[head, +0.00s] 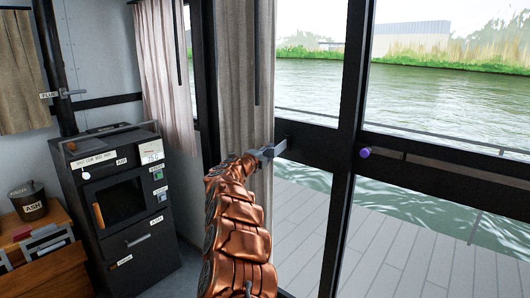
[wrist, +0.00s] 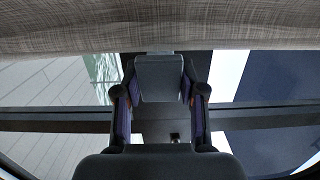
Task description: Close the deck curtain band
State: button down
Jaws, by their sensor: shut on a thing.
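The deck curtain (head: 236,70) is a long beige-grey cloth hanging at the left of the glass door. Its cloth fills the top of the wrist view (wrist: 160,25). My gripper (head: 277,149) is at the curtain's right edge, in front of the dark frame bar. In the wrist view its fingers (wrist: 160,62) are shut on a small grey piece (wrist: 160,82) close to the cloth. I cannot tell whether this piece belongs to the band. No band shows clearly around the curtain; my arm hides part of the cloth. A purple knob (head: 364,153) sits on the frame to the right.
A black frame post (head: 352,90) and crossbar (head: 315,140) divide the glass. A grey deck (head: 400,240) and water lie outside. A black stove (head: 122,200) and a wooden cabinet with a dark pot (head: 30,203) stand at left. Another curtain (head: 165,75) hangs behind.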

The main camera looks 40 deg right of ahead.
jog(key=shift+d+r, duration=0.15)
jog(key=c, duration=0.9)
grip_release()
jog(key=shift+s+d, duration=0.1)
jog(key=shift+d, duration=0.05)
jog(key=shift+o, duration=1.3)
jog(key=shift+a, duration=0.25)
jog(key=v, duration=1.1)
jog(key=shift+a, duration=0.45)
